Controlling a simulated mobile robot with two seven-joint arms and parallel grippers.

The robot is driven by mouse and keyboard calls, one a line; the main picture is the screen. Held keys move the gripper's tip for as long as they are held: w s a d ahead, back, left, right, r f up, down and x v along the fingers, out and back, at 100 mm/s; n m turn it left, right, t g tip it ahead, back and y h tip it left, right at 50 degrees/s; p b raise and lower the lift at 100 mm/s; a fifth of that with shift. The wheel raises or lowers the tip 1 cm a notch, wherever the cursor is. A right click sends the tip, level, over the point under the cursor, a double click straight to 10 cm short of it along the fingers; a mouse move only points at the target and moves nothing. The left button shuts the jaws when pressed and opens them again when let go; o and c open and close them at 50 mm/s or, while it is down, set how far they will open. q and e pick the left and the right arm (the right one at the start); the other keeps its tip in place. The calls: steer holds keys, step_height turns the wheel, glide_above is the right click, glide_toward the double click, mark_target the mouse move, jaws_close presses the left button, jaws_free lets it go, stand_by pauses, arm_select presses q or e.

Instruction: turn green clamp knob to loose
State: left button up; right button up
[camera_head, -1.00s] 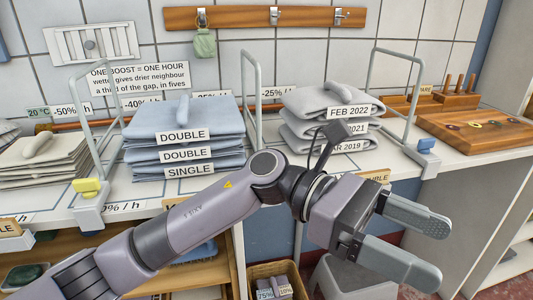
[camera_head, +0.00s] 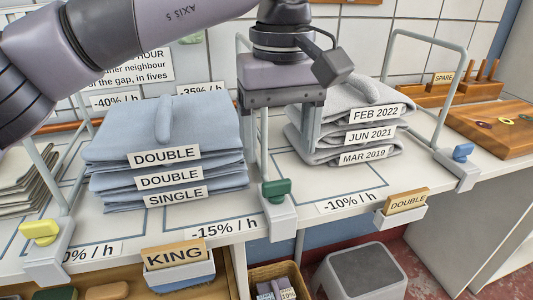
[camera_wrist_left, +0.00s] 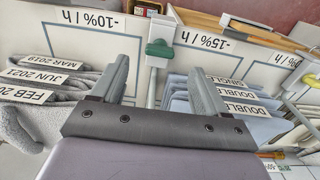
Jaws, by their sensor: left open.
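The green clamp knob (camera_head: 277,188) sits on top of a white clamp block (camera_head: 278,220) at the counter's front edge, between the "-15% / h" and "-10% / h" labels. My left gripper (camera_head: 284,138) points down above and behind it, open and empty. In the left wrist view, the knob (camera_wrist_left: 159,48) shows beyond the fingertips (camera_wrist_left: 160,68), in line with the gap between them. No contact with the knob is visible. My right gripper is not in view.
A blue towel stack (camera_head: 160,140) lies left of the gripper and a grey stack (camera_head: 345,125) right of it. Grey tube frames rise from the clamps. A yellow knob (camera_head: 40,231) and a blue knob (camera_head: 463,152) sit on neighbouring clamps. A stool (camera_head: 360,270) stands below.

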mark_target(277, 182)
arm_select(q)
steer(key=shift+w+a, duration=0.15)
steer(key=shift+w, duration=0.1)
steer(key=shift+f, duration=0.25)
step_height(277, 182, down, 5)
steer(key=shift+s+r+b, duration=0.1)
steer(key=shift+b, duration=0.45)
steer(key=shift+f, duration=0.8)
steer(key=shift+c, duration=1.3)
steer(key=c, duration=0.8)
